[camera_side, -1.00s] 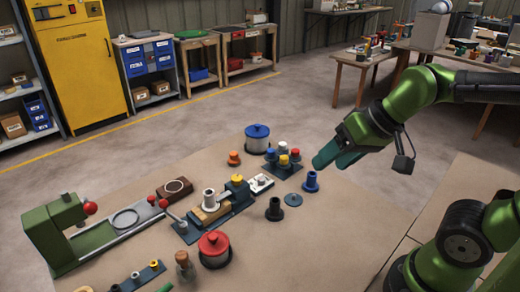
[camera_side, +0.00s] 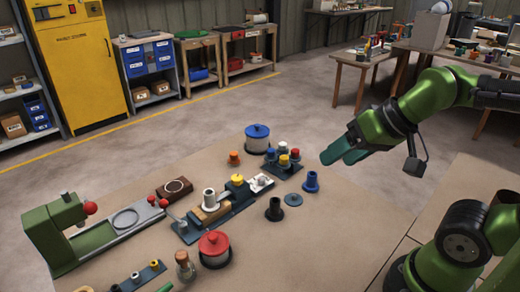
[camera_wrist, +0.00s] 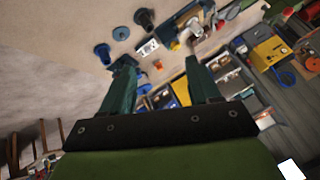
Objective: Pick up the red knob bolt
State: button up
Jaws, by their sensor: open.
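A small red-topped knob (camera_side: 295,152) stands upright in a dark rack (camera_side: 284,169) with blue, yellow and white-topped ones, in the side view. It looks like the red knob bolt. My gripper (camera_side: 328,156) is to its right, raised above the bench, with its green fingers pointing left. The fingers also show in the wrist view (camera_wrist: 159,64), spread apart with nothing between them. I cannot make out the red knob clearly in the wrist view.
A blue flanged part (camera_side: 311,183), a flat disc (camera_side: 293,200) and a dark flanged part (camera_side: 275,210) stand near the rack. A blue-lidded pot (camera_side: 257,138) is behind it and a red-lidded pot (camera_side: 214,248) in front. The bench's right part is clear.

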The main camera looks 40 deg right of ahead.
jog(key=shift+d+f, duration=0.1)
dwell(0.3)
jog(key=n+g+h, duration=0.2)
jog(key=g+h, duration=0.1)
jog(key=g, duration=0.1)
send_over(296, 150)
jog(key=s+a, duration=0.1)
jog(key=s, duration=0.4)
notch_tip(296, 150, down, 3)
jog(key=x, duration=1.6)
jog(key=shift+a+f, duration=0.4)
jog(key=shift+c, duration=0.5)
grip_shut()
jog(key=shift+r, duration=0.1)
